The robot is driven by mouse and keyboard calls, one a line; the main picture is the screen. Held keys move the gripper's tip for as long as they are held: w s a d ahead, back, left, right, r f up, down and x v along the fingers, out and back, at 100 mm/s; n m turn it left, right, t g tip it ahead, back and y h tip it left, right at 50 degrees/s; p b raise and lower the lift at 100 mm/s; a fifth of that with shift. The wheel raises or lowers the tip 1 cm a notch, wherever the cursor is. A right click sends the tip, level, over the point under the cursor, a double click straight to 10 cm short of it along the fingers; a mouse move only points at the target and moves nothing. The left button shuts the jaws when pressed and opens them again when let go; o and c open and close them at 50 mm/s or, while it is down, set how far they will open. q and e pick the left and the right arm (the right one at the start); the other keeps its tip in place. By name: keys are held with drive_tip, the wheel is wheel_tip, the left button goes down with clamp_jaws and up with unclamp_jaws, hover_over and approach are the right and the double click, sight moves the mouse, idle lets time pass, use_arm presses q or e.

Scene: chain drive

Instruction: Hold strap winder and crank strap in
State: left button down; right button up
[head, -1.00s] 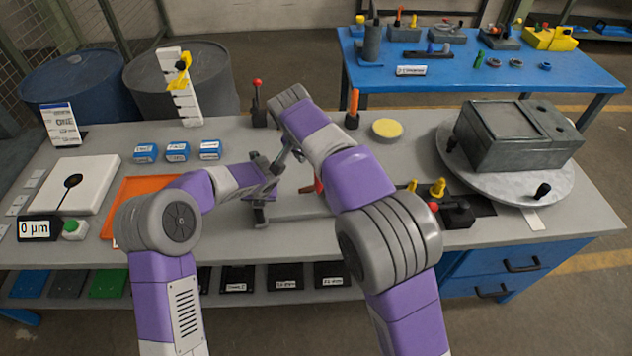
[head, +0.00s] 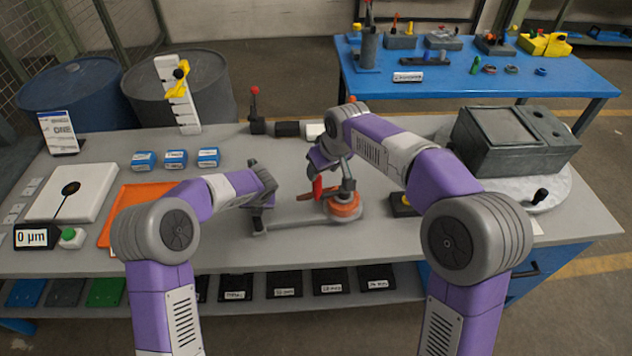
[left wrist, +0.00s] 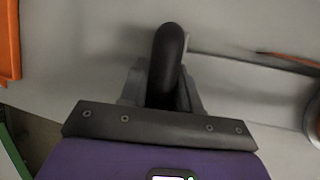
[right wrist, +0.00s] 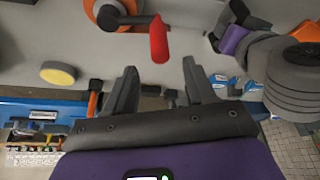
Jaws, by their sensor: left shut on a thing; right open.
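The strap winder has an orange spool (head: 343,207) at the right end of a flat grey bar (head: 305,222), low over the bench's middle. My left gripper (head: 262,208) is shut on the winder's dark upright grip at the bar's left end. That black grip (left wrist: 169,58) stands between the fingers in the left wrist view. The red crank knob (head: 318,188) stands beside the spool; the red knob (right wrist: 158,40) also shows in the right wrist view. My right gripper (right wrist: 160,78) is open and empty, with the knob beyond its fingertips. The right fingers partly cover the winder in the head view.
An orange tray (head: 120,218) and small blue boxes (head: 176,158) lie left of the winder. A grey housing on a round plate (head: 515,142) stands at the right. A red-topped lever (head: 256,110) stands behind. The bench front is clear.

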sight(316, 182)
drive_tip(key=x, duration=0.9)
drive_tip(key=shift+f, duration=0.25)
drive_tip(key=shift+c, duration=0.3)
clamp_jaws()
